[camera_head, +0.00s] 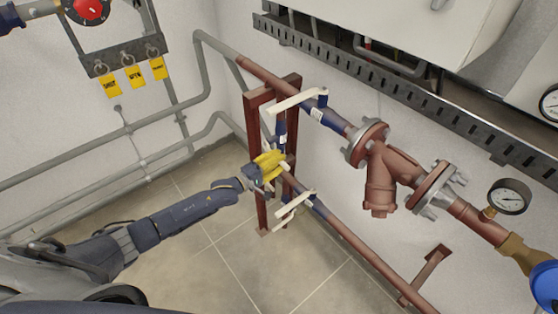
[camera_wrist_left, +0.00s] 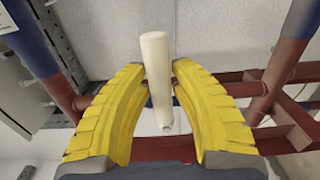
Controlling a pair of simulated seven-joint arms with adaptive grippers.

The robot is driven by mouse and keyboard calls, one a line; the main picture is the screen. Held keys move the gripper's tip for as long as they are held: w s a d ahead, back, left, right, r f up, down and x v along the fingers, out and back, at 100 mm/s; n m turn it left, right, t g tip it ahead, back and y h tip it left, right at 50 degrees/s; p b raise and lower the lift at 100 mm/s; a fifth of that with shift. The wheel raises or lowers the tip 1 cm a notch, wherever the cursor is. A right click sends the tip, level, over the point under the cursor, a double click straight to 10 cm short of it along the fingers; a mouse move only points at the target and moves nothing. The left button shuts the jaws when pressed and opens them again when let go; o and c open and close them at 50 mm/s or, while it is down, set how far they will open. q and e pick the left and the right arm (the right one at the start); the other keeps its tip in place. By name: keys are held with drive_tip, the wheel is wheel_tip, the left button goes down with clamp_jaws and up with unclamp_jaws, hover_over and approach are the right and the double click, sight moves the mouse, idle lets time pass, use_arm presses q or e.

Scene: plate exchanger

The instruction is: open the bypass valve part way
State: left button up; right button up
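The bypass valve (camera_head: 281,137) is a blue body on the short vertical pipe between the upper and lower lines. My left gripper (camera_head: 272,163) has yellow fingers and is at its cream lever, which it partly hides. In the left wrist view the cream lever (camera_wrist_left: 157,75) stands between the yellow fingers of my left gripper (camera_wrist_left: 160,72). The tips close against both sides of the lever, with gaps lower down; its near end sits between the fingers. My right gripper is not in view.
An upper valve with a cream lever (camera_head: 298,101) and a lower valve with a cream lever (camera_head: 295,205) are close by. A red-brown steel frame (camera_head: 262,205) stands behind the gripper. A flanged strainer (camera_head: 381,180) and gauge (camera_head: 508,197) are right. Floor at left is clear.

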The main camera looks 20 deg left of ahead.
use_arm(q)
clamp_jaws()
drive_tip(key=shift+w+a+f+m, duration=0.1)
drive_tip(key=shift+a+f+m, duration=0.05)
drive_tip(key=shift+f+m, duration=0.7)
drive_tip(key=shift+w+a+f+m, duration=0.15)
drive_tip(key=shift+f+m, duration=0.45)
drive_tip(key=shift+m, duration=0.35)
drive_tip(key=shift+a+f+m, duration=0.15)
drive_tip(key=shift+f+m, duration=0.6)
drive_tip(key=shift+m, duration=0.15)
drive_tip(key=o, duration=0.5)
unclamp_jaws()
drive_tip(key=shift+o, duration=0.2)
drive_tip(key=shift+s, duration=0.1)
